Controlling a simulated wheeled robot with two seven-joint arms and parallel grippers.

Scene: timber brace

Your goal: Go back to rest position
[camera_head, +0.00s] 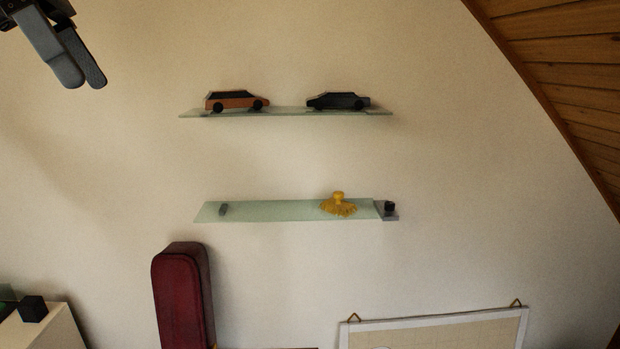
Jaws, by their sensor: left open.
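My left gripper (78,72) hangs in the upper left corner of the head view, in front of the bare wall. Its two grey fingers point down and to the right. It is open, with nothing seen between the fingers. It is apart from the shelves and everything on them. My right gripper is not in view.
An upper glass shelf (285,112) bears an orange toy car (236,101) and a dark toy car (340,101). A lower glass shelf (270,211) bears a yellow object (338,206). A dark red case (180,300), white cabinet (50,330) and framed board (440,335) stand below.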

